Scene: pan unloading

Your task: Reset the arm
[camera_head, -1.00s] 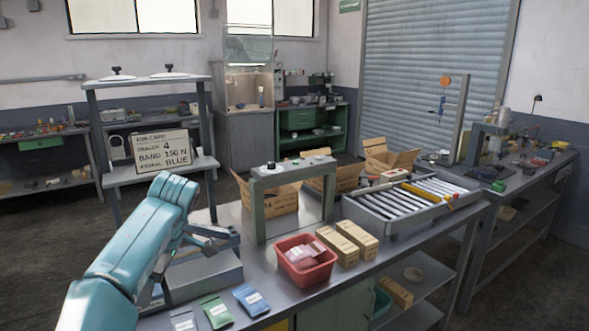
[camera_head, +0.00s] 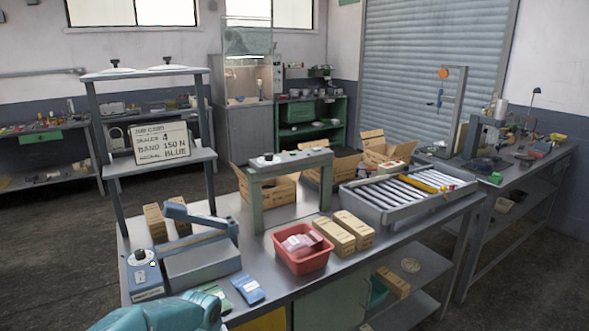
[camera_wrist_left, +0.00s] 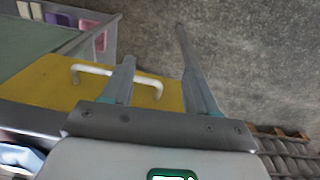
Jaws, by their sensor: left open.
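My left arm shows as a teal link at the bottom left of the head view; its gripper is outside that view. In the left wrist view my left gripper (camera_wrist_left: 155,75) is open and empty, its two fingers apart. Beyond the fingers are the grey floor (camera_wrist_left: 245,50) and a yellow panel (camera_wrist_left: 40,85) with a white handle (camera_wrist_left: 115,76). My right gripper is not in view.
The workbench (camera_head: 345,262) holds a red bin (camera_head: 300,262) with pink packets, cardboard boxes (camera_head: 340,232), a grey sealer-like device (camera_head: 200,262), a blue box (camera_head: 143,275) with a knob, and a roller tray (camera_head: 410,200). A sign (camera_head: 162,143) stands on a shelf behind.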

